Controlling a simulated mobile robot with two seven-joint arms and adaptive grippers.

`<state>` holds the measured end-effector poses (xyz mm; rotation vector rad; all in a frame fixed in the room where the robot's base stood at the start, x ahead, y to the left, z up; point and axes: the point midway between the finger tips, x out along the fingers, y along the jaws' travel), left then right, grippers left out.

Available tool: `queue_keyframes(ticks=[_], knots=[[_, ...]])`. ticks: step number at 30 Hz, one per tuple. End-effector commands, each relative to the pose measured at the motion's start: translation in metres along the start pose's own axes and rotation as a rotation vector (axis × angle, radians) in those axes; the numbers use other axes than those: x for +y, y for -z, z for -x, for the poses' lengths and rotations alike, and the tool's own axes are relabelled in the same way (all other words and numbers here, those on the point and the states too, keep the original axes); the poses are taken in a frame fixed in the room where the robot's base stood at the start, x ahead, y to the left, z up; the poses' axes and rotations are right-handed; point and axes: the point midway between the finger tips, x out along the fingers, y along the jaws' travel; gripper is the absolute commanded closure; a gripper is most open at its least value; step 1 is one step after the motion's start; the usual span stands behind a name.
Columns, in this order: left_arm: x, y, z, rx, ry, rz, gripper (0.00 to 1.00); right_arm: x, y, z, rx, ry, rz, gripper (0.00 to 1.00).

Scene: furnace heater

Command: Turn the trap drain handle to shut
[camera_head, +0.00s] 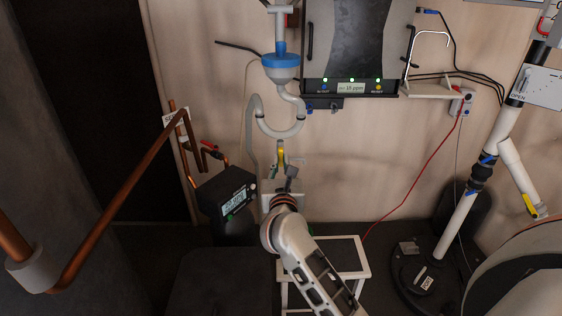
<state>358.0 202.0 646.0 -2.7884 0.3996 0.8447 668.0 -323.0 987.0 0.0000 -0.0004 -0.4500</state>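A white U-shaped trap pipe (280,134) hangs on the wall below a blue-and-white funnel (281,66). A small yellow piece (281,155), which looks like the drain handle, shows just under the trap's bend and points up and down. My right gripper (283,173) is directly below the yellow piece, its arm coming up from the bottom. The fingertips are small and partly hidden by my wrist, so I cannot tell whether they are open or touching the yellow piece. My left gripper is not in view.
A black meter with a lit display (226,194) stands close left of my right gripper. Copper pipes (125,205) run at the left. A white-framed stand (352,257) is below, beside my arm. A wall unit (358,45) hangs at upper right, and a red wire (428,150) crosses the wall.

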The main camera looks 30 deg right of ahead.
Motion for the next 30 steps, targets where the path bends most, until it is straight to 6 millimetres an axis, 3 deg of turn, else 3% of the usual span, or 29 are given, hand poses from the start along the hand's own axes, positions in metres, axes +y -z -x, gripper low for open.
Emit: queue_keyframes(ticks=[30], knots=[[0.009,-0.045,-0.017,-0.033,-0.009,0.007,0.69,0.000,0.004,0.000,0.003,0.000,-0.331,1.00]])
